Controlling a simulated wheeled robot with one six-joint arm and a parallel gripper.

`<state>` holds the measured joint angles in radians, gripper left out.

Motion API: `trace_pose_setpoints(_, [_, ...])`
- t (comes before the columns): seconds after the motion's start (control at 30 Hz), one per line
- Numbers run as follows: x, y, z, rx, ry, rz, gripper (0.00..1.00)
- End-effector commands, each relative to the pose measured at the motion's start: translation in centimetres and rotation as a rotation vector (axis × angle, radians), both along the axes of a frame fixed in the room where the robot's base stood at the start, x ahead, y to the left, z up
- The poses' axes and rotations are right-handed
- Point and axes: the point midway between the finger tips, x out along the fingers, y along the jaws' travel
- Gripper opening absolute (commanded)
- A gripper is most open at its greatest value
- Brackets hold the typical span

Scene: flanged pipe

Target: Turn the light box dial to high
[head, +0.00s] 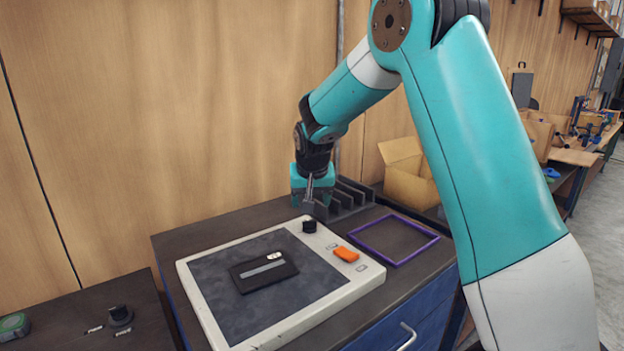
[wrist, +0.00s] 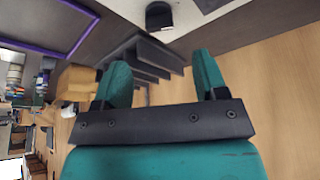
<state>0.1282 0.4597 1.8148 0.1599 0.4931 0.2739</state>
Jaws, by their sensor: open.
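The light box (head: 367,283) is a cream slab with a dark grey panel, lying on the dark cabinet top. Its black dial (head: 309,226) stands at the far right corner of the frame. The dial also shows at the top of the wrist view (wrist: 158,15). An orange switch (head: 346,254) sits on the right side of the frame. My gripper (head: 312,203) is teal, above the cabinet top just behind the dial and apart from it. In the wrist view its two fingers (wrist: 162,75) are spread with nothing between them. The dial's setting is too small to read.
A dark slotted rack (head: 350,198) stands close behind and right of my gripper. A purple square outline (head: 394,239) lies to the right of the light box. A dark flat plate (head: 263,271) lies on the panel. Another black knob (head: 120,316) is on the left surface, near a green tape measure (head: 14,326).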

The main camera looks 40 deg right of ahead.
Motion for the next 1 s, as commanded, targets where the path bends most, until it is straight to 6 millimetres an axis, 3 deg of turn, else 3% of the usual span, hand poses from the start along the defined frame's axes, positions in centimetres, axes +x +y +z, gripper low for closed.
trace_pose_setpoints(0.2, [-1.7, 1.0, 4.8, -0.001, -0.005, 0.001, 0.66])
trace_pose_setpoints(0.4, [-2.8, 1.6, 7.6, -0.001, -0.003, -0.001, 0.66])
trace_pose_setpoints(1.0, [-3.1, 1.7, 8.5, 0.0, 0.0, -0.001, 0.66])
